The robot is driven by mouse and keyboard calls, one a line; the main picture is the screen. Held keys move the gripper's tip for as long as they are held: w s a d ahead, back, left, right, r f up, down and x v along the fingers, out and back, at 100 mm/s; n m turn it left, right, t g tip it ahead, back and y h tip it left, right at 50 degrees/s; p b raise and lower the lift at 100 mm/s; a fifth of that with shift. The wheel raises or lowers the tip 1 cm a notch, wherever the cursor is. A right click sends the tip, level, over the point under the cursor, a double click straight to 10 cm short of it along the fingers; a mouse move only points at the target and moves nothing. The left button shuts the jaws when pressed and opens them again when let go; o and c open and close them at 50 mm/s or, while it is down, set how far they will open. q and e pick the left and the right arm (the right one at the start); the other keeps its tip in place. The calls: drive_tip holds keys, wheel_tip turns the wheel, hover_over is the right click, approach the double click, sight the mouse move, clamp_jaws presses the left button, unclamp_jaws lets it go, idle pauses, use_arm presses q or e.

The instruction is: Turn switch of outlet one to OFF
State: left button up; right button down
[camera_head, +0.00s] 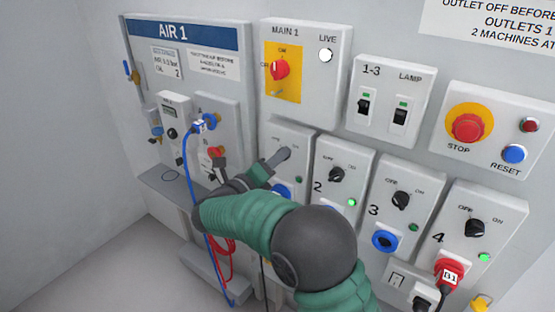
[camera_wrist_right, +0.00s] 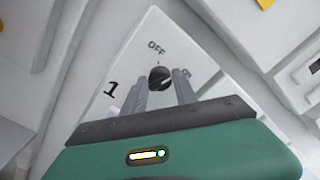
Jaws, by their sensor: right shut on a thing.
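The outlet one panel (camera_head: 300,137) is left of the numbered panels 2, 3 and 4 in the head view. My right gripper (camera_head: 280,157) reaches over it from below and hides its switch there. In the right wrist view, the black round switch (camera_wrist_right: 160,77) sits on the panel marked 1, with OFF above it and the ON label to its right. The fingers of my right gripper (camera_wrist_right: 160,88) stand on either side of the switch, shut on it. The switch's exact pointing direction is hard to tell. My left gripper is not in view.
Outlet two (camera_head: 336,175) is close on the right, with a green light. The MAIN 1 panel (camera_head: 337,80) is above. The AIR 1 board (camera_head: 190,85), with a blue hose (camera_head: 190,160), is on the left. A red plug (camera_head: 449,272) is in outlet four.

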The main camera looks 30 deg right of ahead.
drive_tip(key=shift+a+f+n+p, duration=0.1)
drive_tip(key=shift+n+p, duration=1.6)
drive_tip(key=shift+n, duration=1.5)
drive_tip(key=shift+f+n+p, duration=0.1)
drive_tip(key=shift+n+p, duration=1.55)
drive_tip(key=shift+n, duration=1.55)
drive_tip(key=shift+f, duration=0.1)
drive_tip(key=c, duration=1.3)
unclamp_jaws()
drive_tip(key=shift+o, duration=1.4)
drive_tip(key=shift+w, duration=0.15)
drive_tip(key=shift+a, duration=0.1)
